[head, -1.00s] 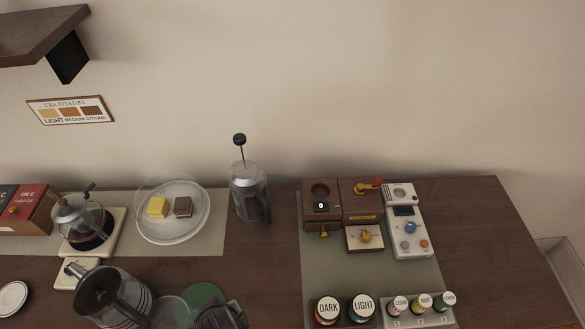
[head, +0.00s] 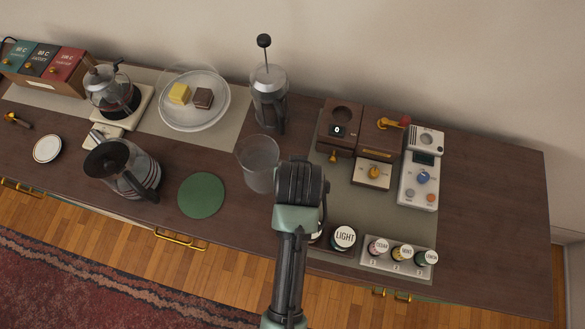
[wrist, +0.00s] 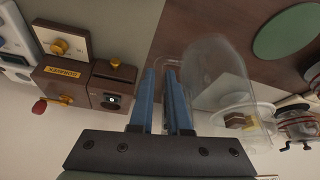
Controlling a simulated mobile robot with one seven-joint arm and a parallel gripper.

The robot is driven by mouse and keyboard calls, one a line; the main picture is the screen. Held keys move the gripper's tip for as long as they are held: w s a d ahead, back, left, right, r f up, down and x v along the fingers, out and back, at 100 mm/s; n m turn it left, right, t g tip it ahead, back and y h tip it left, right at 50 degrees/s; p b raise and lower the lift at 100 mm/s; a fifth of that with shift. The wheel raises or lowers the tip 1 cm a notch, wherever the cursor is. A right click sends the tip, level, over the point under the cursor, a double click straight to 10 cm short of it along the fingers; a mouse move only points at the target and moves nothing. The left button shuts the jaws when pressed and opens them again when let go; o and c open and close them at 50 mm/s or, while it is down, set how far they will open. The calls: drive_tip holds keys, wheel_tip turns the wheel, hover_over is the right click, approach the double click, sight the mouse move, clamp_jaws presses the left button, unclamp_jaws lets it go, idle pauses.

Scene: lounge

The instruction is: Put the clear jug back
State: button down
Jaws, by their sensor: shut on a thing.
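The clear jug (head: 259,164) is an empty see-through vessel near the middle of the counter in the head view, right of the round green mat (head: 201,195). My gripper (wrist: 168,82) has its blue fingers shut on the jug's handle side in the wrist view, with the jug's clear body (wrist: 218,82) beside them. In the head view my wrist hides the fingers. I cannot tell whether the jug's base touches the counter. The green mat is bare and also shows in the wrist view (wrist: 284,30).
A striped kettle (head: 122,168) stands left of the mat. A French press (head: 269,97) stands behind the jug. A brown grinder (head: 381,139) and a white device (head: 421,175) are to the right, with several labelled jars (head: 402,252) in front. A plate (head: 195,98) holds two blocks.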

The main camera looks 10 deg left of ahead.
drive_tip(key=shift+a+f, duration=0.1)
drive_tip(key=shift+f, duration=2.5)
drive_tip(key=shift+f, duration=0.15)
drive_tip(key=c, duration=0.9)
unclamp_jaws()
